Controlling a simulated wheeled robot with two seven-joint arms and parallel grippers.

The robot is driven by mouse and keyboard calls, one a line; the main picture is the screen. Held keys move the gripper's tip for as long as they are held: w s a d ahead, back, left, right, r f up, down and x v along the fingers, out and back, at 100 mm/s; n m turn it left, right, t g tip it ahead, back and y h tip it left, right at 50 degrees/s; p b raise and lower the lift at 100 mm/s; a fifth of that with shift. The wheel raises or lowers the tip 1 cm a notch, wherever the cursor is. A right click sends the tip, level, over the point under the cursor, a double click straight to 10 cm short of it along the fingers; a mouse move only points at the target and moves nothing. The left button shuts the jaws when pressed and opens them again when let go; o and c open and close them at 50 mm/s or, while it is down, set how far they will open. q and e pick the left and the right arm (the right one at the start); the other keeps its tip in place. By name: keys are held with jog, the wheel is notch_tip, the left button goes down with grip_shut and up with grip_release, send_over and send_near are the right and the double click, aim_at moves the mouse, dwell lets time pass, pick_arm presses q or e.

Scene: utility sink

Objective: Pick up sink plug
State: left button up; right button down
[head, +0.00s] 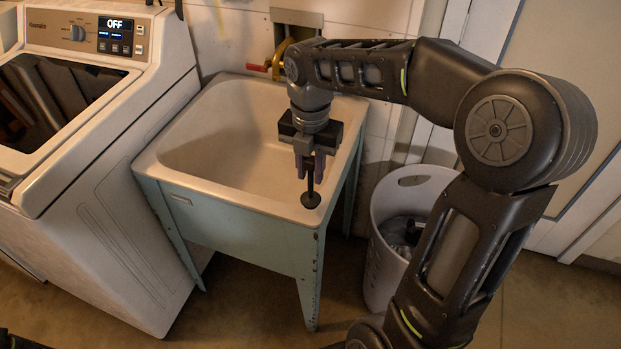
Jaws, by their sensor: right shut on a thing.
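The sink plug (311,199) is a dark round disc with a thin upright stem. It shows at the front right corner of the utility sink (215,195). My right gripper (310,168) points down above that corner and is shut on the plug's stem. The disc hangs below the fingers, over or at the rim; I cannot tell whether it touches. The sink has a white basin and pale green legs, and its basin looks empty. My left gripper is not in view.
A white washing machine (120,190) with a display reading OFF stands left of the sink. A red-handled tap (258,67) is on the wall behind. A white laundry basket (385,240) with dark contents stands to the right. Floor shows in front.

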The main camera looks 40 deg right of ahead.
notch_tip(320, 180, up, 7)
dwell(0.8)
